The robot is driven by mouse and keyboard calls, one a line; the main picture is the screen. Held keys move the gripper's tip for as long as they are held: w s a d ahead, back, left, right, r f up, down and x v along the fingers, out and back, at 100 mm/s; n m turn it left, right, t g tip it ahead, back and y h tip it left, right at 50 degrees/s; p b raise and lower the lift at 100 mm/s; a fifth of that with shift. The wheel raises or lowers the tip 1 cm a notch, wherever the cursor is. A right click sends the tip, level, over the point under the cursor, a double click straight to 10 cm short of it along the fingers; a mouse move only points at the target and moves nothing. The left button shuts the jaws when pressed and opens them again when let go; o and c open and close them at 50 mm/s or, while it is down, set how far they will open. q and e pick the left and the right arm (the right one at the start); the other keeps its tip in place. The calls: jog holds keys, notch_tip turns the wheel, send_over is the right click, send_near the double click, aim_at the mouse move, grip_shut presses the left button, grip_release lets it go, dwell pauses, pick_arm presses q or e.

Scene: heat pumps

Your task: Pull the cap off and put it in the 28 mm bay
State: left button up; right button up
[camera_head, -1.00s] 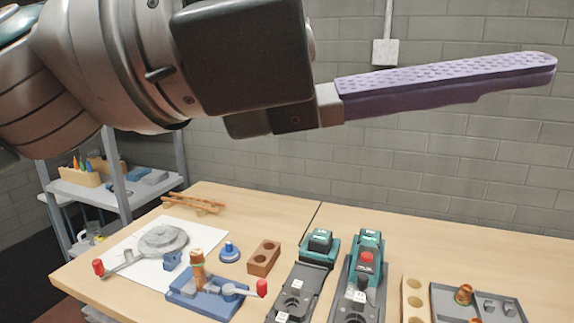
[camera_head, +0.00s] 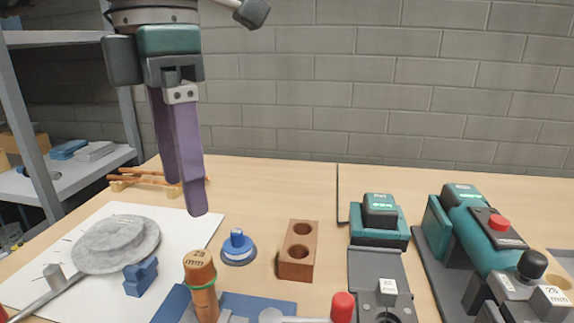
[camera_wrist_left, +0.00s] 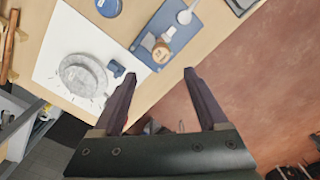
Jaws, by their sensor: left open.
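An orange-brown cylinder (camera_head: 200,272) with a "mm" label and a green ring stands upright at a blue fixture (camera_head: 243,305), and may be the cap. In the left wrist view the cylinder (camera_wrist_left: 162,52) is beyond the fingertips. My left gripper (camera_head: 186,197) is open and empty, fingers pointing down, above and behind the cylinder and apart from it. It also shows in the left wrist view (camera_wrist_left: 160,73). I cannot make out a bay marked 28 mm. My right gripper is not in view.
A grey disc (camera_head: 115,243) and a blue clip (camera_head: 140,277) lie on white paper. A red knob (camera_head: 343,306) stands right of the fixture. Teal tools (camera_head: 475,240) fill the right.

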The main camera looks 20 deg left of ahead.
aim_at(197, 258)
pick_arm(q)
notch_tip(197, 258, down, 10)
jog(key=shift+s+r+p, duration=0.1)
jog(key=shift+p, duration=0.25)
grip_shut()
dwell(1.1)
dwell(0.5)
